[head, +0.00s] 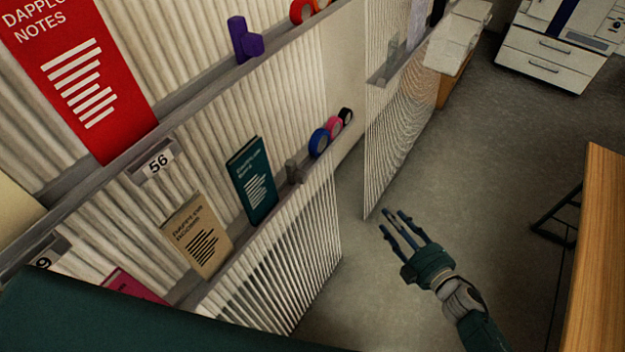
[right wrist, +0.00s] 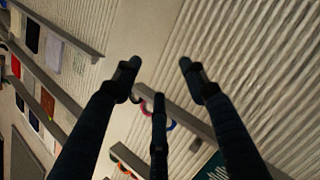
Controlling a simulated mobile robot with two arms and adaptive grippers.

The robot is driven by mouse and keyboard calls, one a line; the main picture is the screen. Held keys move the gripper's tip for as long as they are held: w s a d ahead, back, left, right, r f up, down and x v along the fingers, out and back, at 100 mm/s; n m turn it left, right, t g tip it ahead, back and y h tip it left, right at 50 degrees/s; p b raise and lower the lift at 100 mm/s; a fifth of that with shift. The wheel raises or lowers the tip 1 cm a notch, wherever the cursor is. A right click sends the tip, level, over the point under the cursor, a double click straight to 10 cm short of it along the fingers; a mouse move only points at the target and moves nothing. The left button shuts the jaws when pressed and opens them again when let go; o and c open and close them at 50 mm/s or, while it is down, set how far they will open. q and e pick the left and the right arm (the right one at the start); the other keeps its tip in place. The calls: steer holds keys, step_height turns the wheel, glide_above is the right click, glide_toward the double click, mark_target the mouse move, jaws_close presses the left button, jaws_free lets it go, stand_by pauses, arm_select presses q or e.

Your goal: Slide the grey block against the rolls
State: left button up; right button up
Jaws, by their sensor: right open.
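The grey block (head: 293,170) stands on the lower wall ledge, just right of the teal book. The rolls stand in a row farther along the same ledge: blue (head: 319,142), pink (head: 333,126) and black (head: 346,115). A small gap separates the block from the blue roll. My right gripper (head: 394,218) is open and empty, out over the floor to the right of the ledge, apart from block and rolls. In the right wrist view, rolls show partly behind the middle finger of my right gripper (right wrist: 157,78). My left gripper is out of view.
A teal book (head: 253,180) and a tan book (head: 197,235) share the ledge. A purple block (head: 244,40) stands on the ledge above. A ribbed panel (head: 398,130) stands beyond the rolls. A wooden table (head: 602,240) is at right. The floor between is clear.

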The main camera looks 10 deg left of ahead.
steer(key=a+r+n+y, duration=0.3)
steer(key=a+r+n, duration=0.2)
steer(key=r, duration=0.3)
steer(key=n+g+y, duration=0.4)
steer(key=n+g, duration=0.2)
steer(key=n, duration=0.2)
glide_toward(306, 178)
steer(key=p+x, duration=0.1)
steer(key=x, duration=0.6)
steer(key=shift+a+p, duration=0.15)
steer(key=shift+p, duration=0.2)
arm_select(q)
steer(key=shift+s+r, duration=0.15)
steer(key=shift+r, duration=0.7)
arm_select(e)
steer(key=shift+w+a+f, duration=0.1)
steer(key=shift+w+a, duration=0.15)
steer(key=shift+a, duration=0.25)
jaws_close()
